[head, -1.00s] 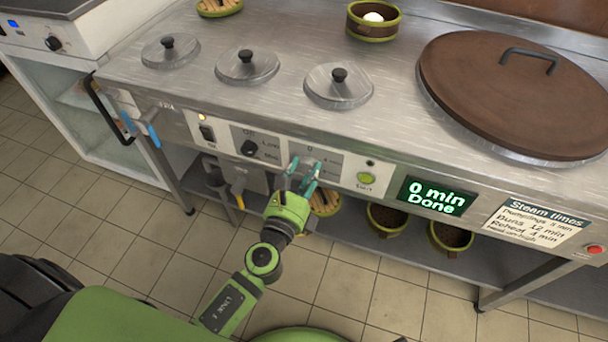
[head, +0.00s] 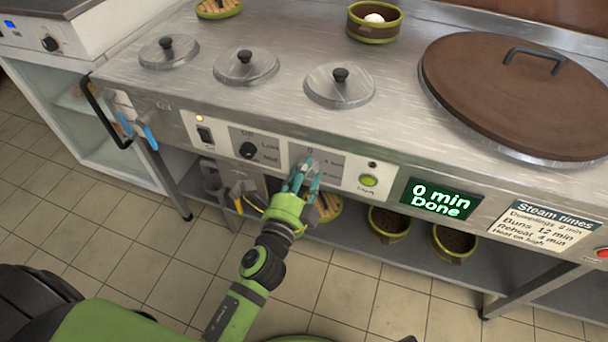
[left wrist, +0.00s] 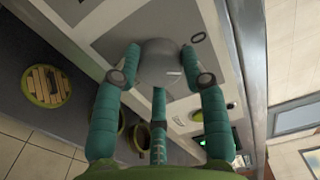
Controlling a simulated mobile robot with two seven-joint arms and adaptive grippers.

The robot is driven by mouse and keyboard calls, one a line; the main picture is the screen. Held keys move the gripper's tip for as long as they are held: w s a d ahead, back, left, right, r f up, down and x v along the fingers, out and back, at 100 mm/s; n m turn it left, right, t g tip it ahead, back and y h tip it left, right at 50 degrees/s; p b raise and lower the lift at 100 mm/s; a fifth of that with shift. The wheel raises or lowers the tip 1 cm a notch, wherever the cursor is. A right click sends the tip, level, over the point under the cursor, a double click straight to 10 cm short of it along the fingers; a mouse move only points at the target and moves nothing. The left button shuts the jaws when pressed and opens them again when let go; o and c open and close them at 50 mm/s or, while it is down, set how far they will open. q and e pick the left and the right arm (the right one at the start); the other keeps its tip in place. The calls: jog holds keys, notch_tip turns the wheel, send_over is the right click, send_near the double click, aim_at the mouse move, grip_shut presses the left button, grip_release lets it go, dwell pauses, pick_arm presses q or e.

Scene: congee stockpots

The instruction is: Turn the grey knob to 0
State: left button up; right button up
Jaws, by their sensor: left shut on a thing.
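The grey knob (left wrist: 160,60) sits on the front panel of the steel steamer counter, with a light pointer line on its face in the left wrist view. In the head view the knob (head: 305,162) is mostly hidden behind my fingers. My left gripper (head: 304,174) is on it, and its teal fingers are shut around the knob's sides; the fingers also show in the left wrist view (left wrist: 163,78). The knob's exact setting is hard to read. The green display (head: 441,199) reads "0 min Done". My right gripper is not in view.
A black knob (head: 248,150) and a switch (head: 205,134) are left of the grey knob. A green button (head: 369,180) is close on its right. The counter overhangs a lower shelf with baskets (head: 389,222). A large brown lid (head: 490,95) covers the counter's right side.

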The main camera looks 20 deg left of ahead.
pick_arm(q)
jog(key=n, duration=0.2)
jog(key=shift+s+d+f+n, duration=0.15)
jog(key=shift+d+n, duration=0.1)
jog(key=shift+n, duration=0.15)
jog(key=shift+n+p, duration=0.75)
jog(key=shift+n, duration=0.95)
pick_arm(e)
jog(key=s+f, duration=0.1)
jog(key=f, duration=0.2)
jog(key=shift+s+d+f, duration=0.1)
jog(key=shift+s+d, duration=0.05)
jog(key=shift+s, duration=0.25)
pick_arm(q)
jog(key=shift+n, duration=0.3)
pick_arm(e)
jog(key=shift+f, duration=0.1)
pick_arm(q)
jog(key=o, duration=1.2)
jog(key=shift+r, duration=0.2)
jog(key=shift+c, duration=0.2)
jog(key=shift+a+r, duration=0.1)
jog(key=shift+a, duration=0.05)
